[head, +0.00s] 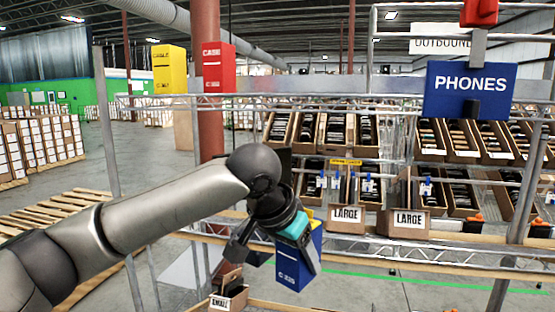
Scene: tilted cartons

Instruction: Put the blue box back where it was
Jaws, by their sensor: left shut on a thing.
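The blue box (291,277) has a white label and a yellow patch near its top. It hangs tilted in the lower middle of the head view. My left gripper (268,246) is shut on it, and my wrist with its teal ring hides part of the box's upper side. The box is held in front of the metal rack (400,253), apart from the cartons on it. My right gripper is not in view.
Tilted cartons of dark items fill the rack, two labelled LARGE (346,216). A small carton (229,298) stands below my gripper. A yellow box (169,69) and a red box (218,67) stand on the upper rail. A PHONES sign (470,90) hangs at right.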

